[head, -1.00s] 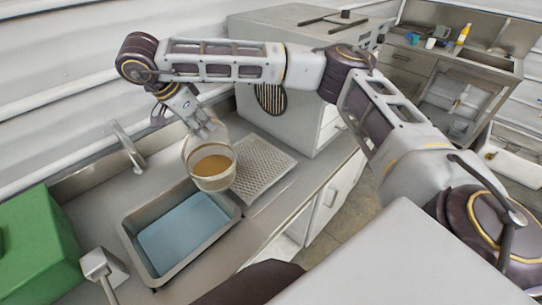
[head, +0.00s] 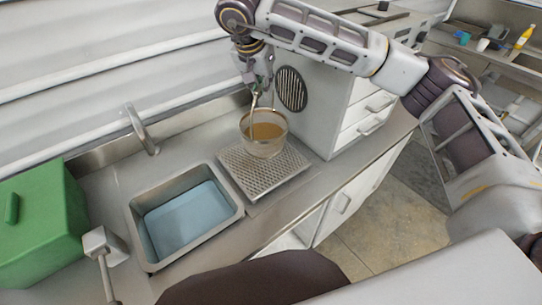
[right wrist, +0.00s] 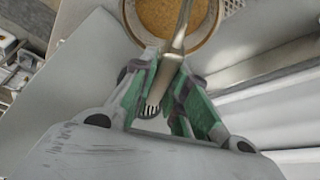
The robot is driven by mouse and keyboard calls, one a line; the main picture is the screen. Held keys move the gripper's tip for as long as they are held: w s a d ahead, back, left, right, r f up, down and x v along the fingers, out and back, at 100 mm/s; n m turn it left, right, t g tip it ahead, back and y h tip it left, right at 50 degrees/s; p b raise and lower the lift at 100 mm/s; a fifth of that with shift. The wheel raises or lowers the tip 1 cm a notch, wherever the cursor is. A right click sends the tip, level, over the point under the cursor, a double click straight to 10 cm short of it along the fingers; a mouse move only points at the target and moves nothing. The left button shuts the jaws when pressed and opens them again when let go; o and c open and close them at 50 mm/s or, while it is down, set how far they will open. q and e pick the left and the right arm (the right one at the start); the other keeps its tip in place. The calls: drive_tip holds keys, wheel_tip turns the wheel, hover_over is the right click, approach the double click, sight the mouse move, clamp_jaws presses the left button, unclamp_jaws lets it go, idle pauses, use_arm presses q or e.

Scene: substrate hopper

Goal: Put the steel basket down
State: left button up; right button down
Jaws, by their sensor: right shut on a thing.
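The steel basket (head: 247,142), a round mesh bowl with brown-gold contents and a tall handle, is upright over the back part of the perforated drain tray (head: 262,188) in the head view. I cannot tell whether its base touches the tray. My right gripper (head: 258,90) is above the basket, shut on its handle. In the right wrist view the handle runs between the fingers of my right gripper (right wrist: 167,78), and the basket's rim (right wrist: 212,28) shows at the top, partly cut off. My left gripper is not in view.
A sink (head: 140,240) with blue water lies left of the tray, with a tap (head: 140,130) behind it. A green box (head: 40,225) stands at the far left. A white cabinet with a round vent (head: 291,90) stands close behind and right of the basket.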

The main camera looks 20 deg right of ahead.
drive_tip(key=shift+w+d+r+n+t+y, duration=0.15)
drive_tip(key=shift+d+n+t+y, duration=0.15)
drive_tip(key=shift+d+n, duration=0.25)
drive_tip(key=shift+n, duration=0.75)
drive_tip(key=n+y, duration=0.1)
drive_tip(key=n, duration=0.1)
drive_tip(key=shift+w+a+n+t, duration=0.1)
drive_tip(key=shift+n+t, duration=0.2)
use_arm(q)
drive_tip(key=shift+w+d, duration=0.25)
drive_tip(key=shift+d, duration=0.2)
use_arm(e)
drive_tip(key=shift+n+y, duration=0.5)
drive_tip(key=shift+n, duration=0.4)
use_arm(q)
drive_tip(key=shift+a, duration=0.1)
